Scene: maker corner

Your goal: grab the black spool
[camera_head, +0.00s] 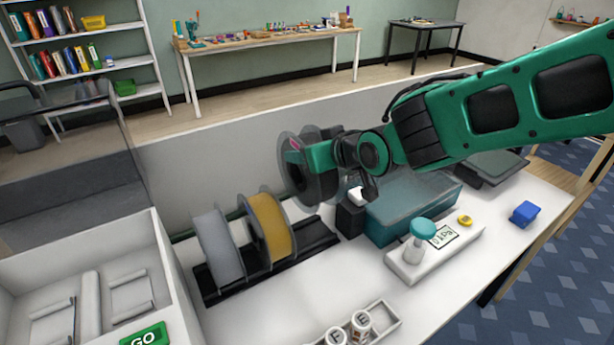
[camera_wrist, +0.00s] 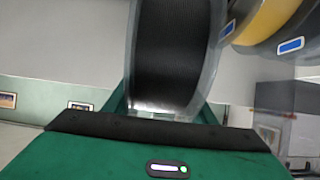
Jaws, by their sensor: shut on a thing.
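The black spool (camera_wrist: 172,55) has clear side flanges and fills the middle of the wrist view, between the green fingers of my gripper (camera_wrist: 170,108). In the head view the spool (camera_head: 318,187) is held up above the right part of the black rack, partly hidden by my gripper (camera_head: 300,165). My gripper is shut on it. A grey spool (camera_head: 219,248) and a yellow spool (camera_head: 271,228) stand upright on the rack (camera_head: 308,240) to its left.
A teal translucent box (camera_head: 410,208) is just right of the held spool. A white tray with a teal-capped bottle (camera_head: 420,238) stands in front. A white bin (camera_head: 160,262) with a GO sign is at left. A blue block (camera_head: 525,213) lies at right.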

